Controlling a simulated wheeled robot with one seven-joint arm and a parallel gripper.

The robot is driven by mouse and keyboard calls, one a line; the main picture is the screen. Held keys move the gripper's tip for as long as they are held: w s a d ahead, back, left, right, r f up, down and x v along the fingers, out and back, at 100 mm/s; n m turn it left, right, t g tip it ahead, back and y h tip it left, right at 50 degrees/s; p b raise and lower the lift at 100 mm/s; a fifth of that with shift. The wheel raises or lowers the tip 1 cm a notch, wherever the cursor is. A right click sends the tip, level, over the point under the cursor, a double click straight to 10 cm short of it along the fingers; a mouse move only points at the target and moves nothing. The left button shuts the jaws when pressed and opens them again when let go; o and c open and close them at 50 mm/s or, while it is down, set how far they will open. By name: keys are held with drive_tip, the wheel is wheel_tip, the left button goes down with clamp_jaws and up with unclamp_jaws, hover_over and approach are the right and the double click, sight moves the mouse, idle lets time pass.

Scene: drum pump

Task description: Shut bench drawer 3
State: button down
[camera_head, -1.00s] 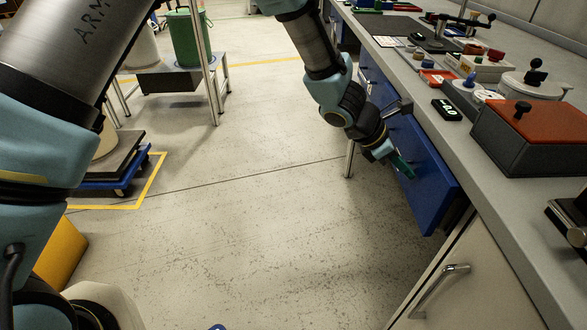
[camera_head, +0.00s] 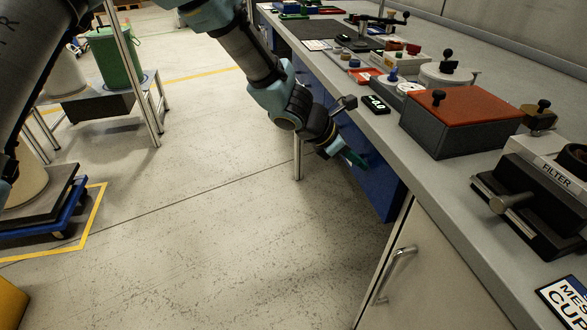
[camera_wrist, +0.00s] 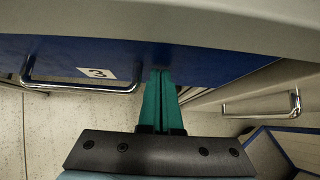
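Bench drawer 3 has a blue front (camera_head: 382,194) under the bench top in the head view. Its front also shows in the wrist view (camera_wrist: 215,65), with a white label "3" (camera_wrist: 97,73) and a metal bar handle (camera_wrist: 75,87) to the left of my fingers. My gripper (camera_head: 355,160) is at the drawer front, its green fingers together and empty. In the wrist view the fingertips (camera_wrist: 161,74) meet the blue front, to the right of the handle; exact contact is hard to tell. Whether the drawer sits fully flush is not clear.
A cream cabinet door with a metal handle (camera_head: 402,258) is nearer than the drawer. The bench top carries a red-lidded box (camera_head: 462,120), a filter unit (camera_head: 540,195) and small devices. A bench leg (camera_head: 298,158) stands below. Open floor lies left.

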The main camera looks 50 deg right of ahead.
drive_tip(key=v, duration=1)
drive_tip(key=w+a+r+m+t+y+p, duration=0.1)
drive_tip(key=w+a+r+m+t+p, duration=0.2)
drive_tip(key=w+a, duration=1.05)
drive_tip(key=w+a+r+m+t+y+p, duration=0.1)
drive_tip(key=w+a+r+m+t+p, duration=0.15)
drive_tip(key=w+a, duration=1.05)
drive_tip(key=a+r+m+t+y+p, duration=0.1)
drive_tip(key=a+r+m+y, duration=0.1)
drive_tip(key=a, duration=1.2)
drive_tip(key=w+a+r+m+t+y+p, duration=0.1)
drive_tip(key=a+r+m+y+p, duration=0.1)
drive_tip(key=a, duration=1.3)
drive_tip(key=shift+a+r+m+y, duration=0.3)
drive_tip(key=shift+r+m, duration=0.45)
drive_tip(key=shift+m, duration=0.2)
